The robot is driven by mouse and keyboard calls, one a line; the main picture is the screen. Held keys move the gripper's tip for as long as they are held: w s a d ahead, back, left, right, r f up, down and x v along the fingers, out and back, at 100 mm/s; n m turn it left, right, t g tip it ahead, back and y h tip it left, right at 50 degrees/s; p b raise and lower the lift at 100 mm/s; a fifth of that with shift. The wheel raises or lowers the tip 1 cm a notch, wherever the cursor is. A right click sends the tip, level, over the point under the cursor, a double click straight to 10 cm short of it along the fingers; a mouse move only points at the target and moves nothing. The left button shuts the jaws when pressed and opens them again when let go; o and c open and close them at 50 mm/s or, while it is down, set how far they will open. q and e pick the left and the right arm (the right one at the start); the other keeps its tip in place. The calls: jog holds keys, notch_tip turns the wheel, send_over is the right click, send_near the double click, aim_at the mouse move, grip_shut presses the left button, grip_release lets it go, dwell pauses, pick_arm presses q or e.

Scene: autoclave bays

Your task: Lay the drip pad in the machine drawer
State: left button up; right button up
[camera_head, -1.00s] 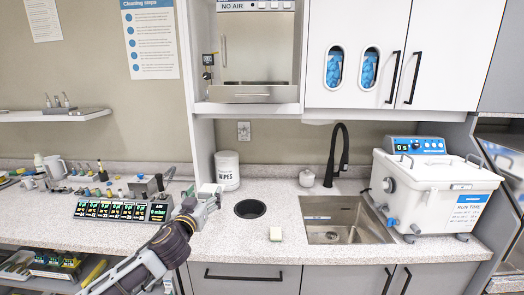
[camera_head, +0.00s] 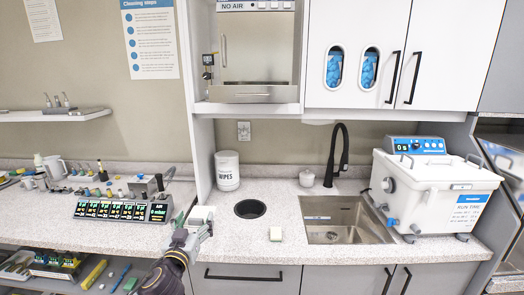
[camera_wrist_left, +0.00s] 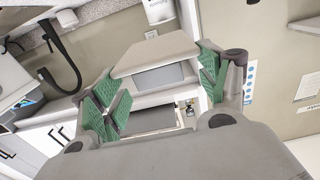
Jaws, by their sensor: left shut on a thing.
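My left gripper (camera_head: 194,222) is shut on a pale flat pad, likely the drip pad (camera_head: 203,212), over the counter's front left of the round hole. In the left wrist view the pad (camera_wrist_left: 155,52) sits between the green finger pads of the left gripper (camera_wrist_left: 157,85). The machine (camera_head: 255,45), labelled NO AIR, stands in the bay above the counter. My right gripper is not in view.
A wipes tub (camera_head: 227,172), a round hole (camera_head: 250,209), a sink (camera_head: 345,222) and a black tap (camera_head: 337,155) are nearby. A white bath unit (camera_head: 435,190) stands right. A display strip (camera_head: 123,209) is left.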

pick_arm(q)
jog(key=s+f, duration=0.4)
jog(key=f, duration=0.3)
jog(key=s+a+f, duration=0.1)
jog(key=s+f, duration=0.3)
jog(key=f, duration=0.4)
jog(key=shift+f+y, duration=0.3)
dwell(0.4)
jog(key=shift+a, duration=0.15)
jog(key=s+f, duration=0.4)
jog(key=f, duration=0.2)
jog(key=shift+s, duration=0.3)
dwell(0.9)
jog(key=shift+r, duration=0.1)
dwell(0.4)
